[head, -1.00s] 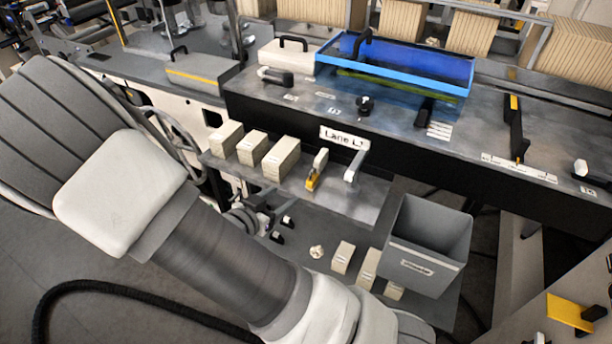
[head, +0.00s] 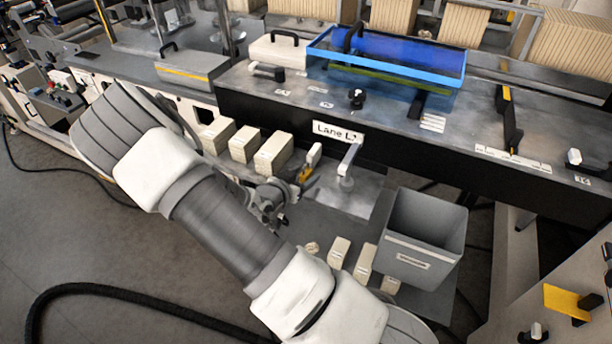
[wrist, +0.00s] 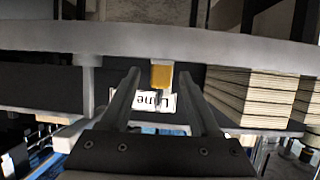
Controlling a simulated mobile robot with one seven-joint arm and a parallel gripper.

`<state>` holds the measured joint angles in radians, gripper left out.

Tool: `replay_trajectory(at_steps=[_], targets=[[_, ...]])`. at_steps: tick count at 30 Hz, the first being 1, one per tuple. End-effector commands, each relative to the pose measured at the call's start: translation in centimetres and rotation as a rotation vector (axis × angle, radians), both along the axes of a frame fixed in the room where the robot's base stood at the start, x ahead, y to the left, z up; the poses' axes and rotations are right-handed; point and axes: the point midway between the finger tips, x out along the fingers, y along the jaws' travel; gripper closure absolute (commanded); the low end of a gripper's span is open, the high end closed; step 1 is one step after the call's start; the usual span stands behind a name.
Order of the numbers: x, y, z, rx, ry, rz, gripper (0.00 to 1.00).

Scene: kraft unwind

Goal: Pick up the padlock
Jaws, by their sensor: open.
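The padlock is the small yellow item (head: 305,175) at the front of the grey shelf under the "Lane" sign, beside a small upright pale block. In the wrist view a yellow block (wrist: 161,77), which I take to be the padlock, shows between the two fingertips in the picture. My gripper (wrist: 160,88) is open, with a finger on either side of it and no visible contact. I cannot tell how far the fingertips are from it in depth. In the head view my gripper (head: 275,200) is dark, close to the left of the padlock, and partly hidden by my arm.
Several cardboard-coloured boxes (head: 245,143) stand on the shelf left of the padlock. A grey bracket (head: 349,160) stands to its right. Below are a grey bin (head: 425,240) and smaller boxes (head: 339,252). The "Lane" sign (wrist: 155,102) appears upside down in the wrist view.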

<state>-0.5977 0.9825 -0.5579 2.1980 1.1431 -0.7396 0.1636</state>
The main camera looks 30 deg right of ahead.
Motion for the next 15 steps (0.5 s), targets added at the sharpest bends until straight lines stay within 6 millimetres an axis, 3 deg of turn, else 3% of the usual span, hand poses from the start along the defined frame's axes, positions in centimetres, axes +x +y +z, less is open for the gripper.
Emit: replay_trajectory(at_steps=[10, 11, 15], targets=[[0.7, -0.96, -0.44, 0.0, 0.0, 0.001, 0.38], [0.7, -0.96, -0.44, 0.0, 0.0, 0.001, 0.39], [0.69, -0.94, -0.43, 0.0, 0.0, 0.001, 0.65]])
